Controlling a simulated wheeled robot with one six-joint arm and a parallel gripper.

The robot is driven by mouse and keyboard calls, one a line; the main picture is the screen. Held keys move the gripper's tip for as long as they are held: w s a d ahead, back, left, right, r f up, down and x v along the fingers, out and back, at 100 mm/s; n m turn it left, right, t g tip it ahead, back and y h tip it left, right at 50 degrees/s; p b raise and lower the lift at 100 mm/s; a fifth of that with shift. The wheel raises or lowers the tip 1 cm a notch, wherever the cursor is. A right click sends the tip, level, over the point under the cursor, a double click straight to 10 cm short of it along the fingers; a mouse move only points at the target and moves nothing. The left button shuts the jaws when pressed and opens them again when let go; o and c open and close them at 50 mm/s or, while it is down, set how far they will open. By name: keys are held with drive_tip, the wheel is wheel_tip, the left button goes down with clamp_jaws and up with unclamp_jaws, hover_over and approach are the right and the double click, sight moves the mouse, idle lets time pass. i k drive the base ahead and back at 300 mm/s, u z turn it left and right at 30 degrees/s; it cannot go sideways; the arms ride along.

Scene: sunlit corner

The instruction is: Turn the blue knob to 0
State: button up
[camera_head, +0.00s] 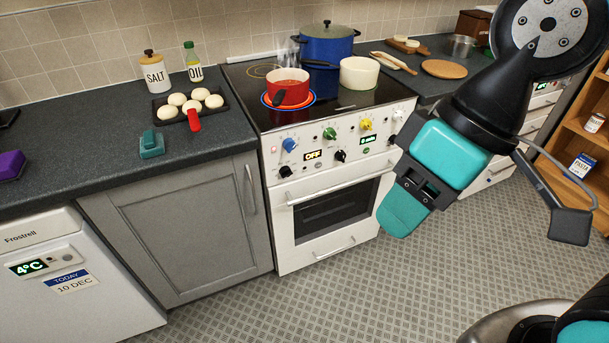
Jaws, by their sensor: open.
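The blue knob (290,144) is at the upper left of the white stove's front panel (312,148). It has a pale mark around it, but its setting is too small to read. A red pan (288,92) stands on a glowing red ring at the front left of the cooktop. My gripper (425,190), teal and black, hangs in front of the stove's right side. It is open, holds nothing visible and is well to the right of the blue knob, not touching it.
Green (329,134) and yellow (366,124) knobs sit right of the blue one; black knobs (285,171) are below. The oven door handle (325,191) sticks out underneath. The floor before the stove is clear.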

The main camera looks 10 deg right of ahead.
sight(289, 143)
drive_tip(key=k, duration=0.4)
drive_tip(key=u, duration=1.1)
drive_tip(key=i, duration=0.9)
drive_tip(key=z, duration=0.65)
